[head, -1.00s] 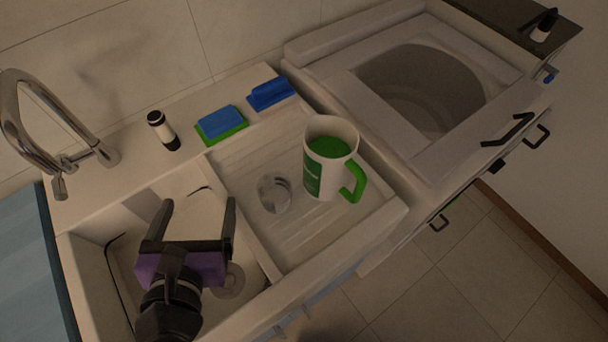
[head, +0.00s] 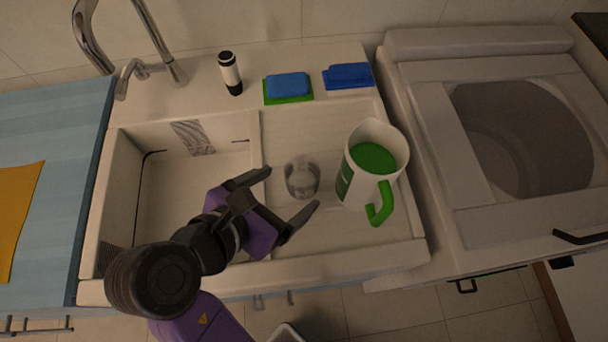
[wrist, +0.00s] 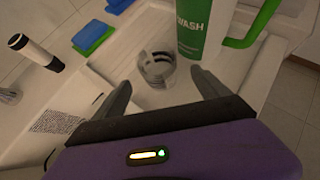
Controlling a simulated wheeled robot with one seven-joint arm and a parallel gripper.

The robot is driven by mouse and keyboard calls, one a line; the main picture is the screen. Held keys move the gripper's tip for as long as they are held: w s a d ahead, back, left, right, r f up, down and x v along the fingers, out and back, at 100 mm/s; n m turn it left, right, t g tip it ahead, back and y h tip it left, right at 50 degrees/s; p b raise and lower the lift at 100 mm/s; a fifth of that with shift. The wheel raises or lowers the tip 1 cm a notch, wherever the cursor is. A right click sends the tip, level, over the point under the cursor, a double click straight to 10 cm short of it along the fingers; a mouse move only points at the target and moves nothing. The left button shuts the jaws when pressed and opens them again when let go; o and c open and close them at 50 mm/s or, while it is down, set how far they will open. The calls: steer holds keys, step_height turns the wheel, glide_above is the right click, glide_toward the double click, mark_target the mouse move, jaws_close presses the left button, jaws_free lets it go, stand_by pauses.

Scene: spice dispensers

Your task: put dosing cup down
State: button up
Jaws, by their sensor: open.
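The dosing cup (head: 302,178) is a small clear cup standing on the ribbed drainboard of the sink. It also shows in the wrist view (wrist: 157,70), just beyond the fingertips. My gripper (head: 293,190) is open, with one finger on each side of the line toward the cup. In the wrist view nothing shows between the fingers (wrist: 163,82), and the cup appears clear of them. Whether either finger touches the cup is hard to tell.
A white jug with green contents and handle (head: 372,165) stands close right of the cup. Blue sponges (head: 288,85) (head: 349,75) and a black-and-white bottle (head: 230,73) are on the back ledge. The sink basin (head: 170,190) lies left; an open top-loading washer (head: 520,140) is right.

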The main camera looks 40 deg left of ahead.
mark_target(290, 185)
steer(key=x, duration=0.5)
steer(key=shift+w+a+r, duration=0.1)
steer(key=shift+r, duration=0.1)
steer(key=shift+c, duration=0.5)
steer(key=shift+r, duration=0.1)
steer(key=c, duration=1.6)
